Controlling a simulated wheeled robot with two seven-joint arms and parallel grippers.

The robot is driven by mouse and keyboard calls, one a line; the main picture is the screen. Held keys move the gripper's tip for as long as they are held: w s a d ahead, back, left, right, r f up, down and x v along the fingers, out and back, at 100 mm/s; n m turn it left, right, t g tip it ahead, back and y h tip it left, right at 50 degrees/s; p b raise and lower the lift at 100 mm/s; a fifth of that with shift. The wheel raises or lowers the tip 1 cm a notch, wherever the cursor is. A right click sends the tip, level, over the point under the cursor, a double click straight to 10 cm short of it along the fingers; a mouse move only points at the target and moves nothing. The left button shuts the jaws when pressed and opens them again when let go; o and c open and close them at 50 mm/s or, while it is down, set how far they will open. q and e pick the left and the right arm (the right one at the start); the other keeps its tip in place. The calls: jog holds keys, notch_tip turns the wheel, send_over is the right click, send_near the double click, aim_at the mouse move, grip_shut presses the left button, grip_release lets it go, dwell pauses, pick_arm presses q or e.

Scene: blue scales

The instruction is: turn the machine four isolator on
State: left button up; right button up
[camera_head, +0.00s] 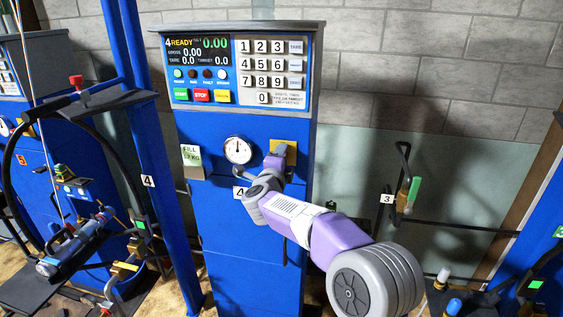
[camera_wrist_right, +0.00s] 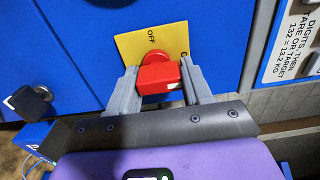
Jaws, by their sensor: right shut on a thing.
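Machine four (camera_head: 245,235) is a blue cabinet with a "4" label, in the middle of the head view. Its isolator is a yellow plate (camera_head: 291,150) on the front, right of the round dial; the arm partly covers it. In the right wrist view the plate (camera_wrist_right: 205,42) reads "OFF" beside a red knob (camera_wrist_right: 158,76), with another letter partly visible at its right edge. My right gripper (camera_head: 272,172) is at the plate; in the wrist view its two grey fingers (camera_wrist_right: 160,84) are shut on the red knob, one on each side. My left gripper is not in view.
The keypad panel (camera_head: 270,72) is above, its display reading "4 READY" and 0.00. The dial (camera_head: 237,150) is close left of the isolator. A blue post (camera_head: 160,190) and a neighbouring machine with hoses stand at left. A pipe with a green-handled valve (camera_head: 414,190) is at right.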

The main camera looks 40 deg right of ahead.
dwell(0.3)
jog(key=o, duration=1)
jog(key=shift+c, duration=0.2)
jog(key=v, duration=0.7)
jog(key=shift+s+a+p, duration=0.2)
jog(key=shift+a+p, duration=0.05)
jog(key=shift+p, duration=0.1)
